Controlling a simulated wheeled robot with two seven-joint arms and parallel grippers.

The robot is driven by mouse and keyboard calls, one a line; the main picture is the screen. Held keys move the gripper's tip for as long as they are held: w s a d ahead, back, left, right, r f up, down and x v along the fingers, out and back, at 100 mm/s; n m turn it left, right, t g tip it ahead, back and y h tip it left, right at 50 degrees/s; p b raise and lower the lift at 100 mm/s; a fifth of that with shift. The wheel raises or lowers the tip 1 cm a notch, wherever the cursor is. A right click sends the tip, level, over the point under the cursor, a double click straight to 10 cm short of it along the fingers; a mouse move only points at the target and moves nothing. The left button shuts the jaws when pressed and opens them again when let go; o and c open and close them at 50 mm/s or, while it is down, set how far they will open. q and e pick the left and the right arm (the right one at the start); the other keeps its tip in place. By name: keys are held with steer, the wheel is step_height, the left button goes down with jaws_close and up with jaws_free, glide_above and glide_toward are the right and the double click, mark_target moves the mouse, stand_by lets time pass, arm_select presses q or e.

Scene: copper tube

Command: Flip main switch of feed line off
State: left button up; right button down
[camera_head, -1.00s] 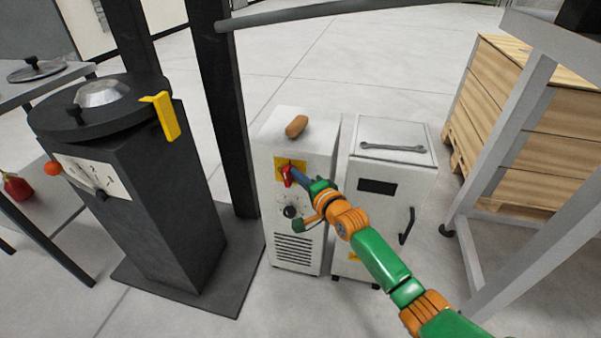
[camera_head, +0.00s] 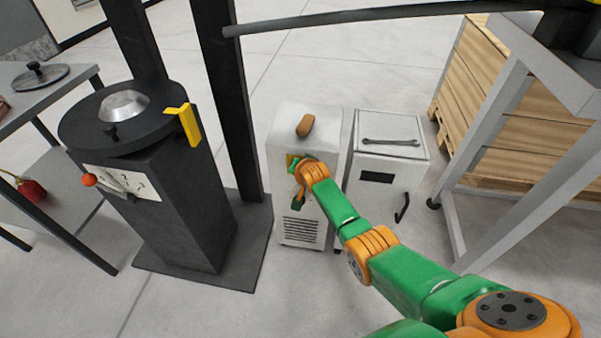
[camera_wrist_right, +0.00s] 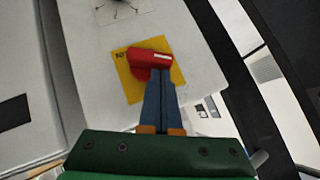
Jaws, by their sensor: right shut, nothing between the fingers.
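The main switch is a red rotary handle (camera_wrist_right: 150,60) on a yellow plate (camera_wrist_right: 127,80), on the front of a white cabinet (camera_head: 302,215). In the head view the yellow plate (camera_head: 291,160) shows only in part, and my wrist hides the red handle. My right gripper (camera_wrist_right: 159,72) is shut, its blue fingers side by side with nothing between them. Its tips are at the red handle's edge and overlap it in the wrist view; I cannot tell whether they press on it. The handle lies across the plate in that view. My left gripper is not in view.
A brown handle-like object (camera_head: 305,125) lies on the cabinet. A second white cabinet (camera_head: 378,185) with a wrench (camera_head: 390,142) on top stands close beside it. A black machine (camera_head: 165,190) with a yellow bracket (camera_head: 188,125) and a dark post (camera_head: 232,110) stand to the left.

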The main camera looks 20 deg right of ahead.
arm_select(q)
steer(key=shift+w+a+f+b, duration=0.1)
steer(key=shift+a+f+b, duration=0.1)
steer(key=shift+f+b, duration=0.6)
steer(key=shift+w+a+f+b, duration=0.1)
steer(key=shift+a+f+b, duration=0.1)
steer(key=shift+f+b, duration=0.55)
arm_select(e)
steer(key=shift+w+a+f+n+g+h, duration=0.25)
steer(key=shift+w+a+n+g+h, duration=0.35)
steer(key=shift+a+h, duration=0.1)
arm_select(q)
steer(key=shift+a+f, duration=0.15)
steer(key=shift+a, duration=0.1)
arm_select(e)
steer(key=shift+a, duration=0.1)
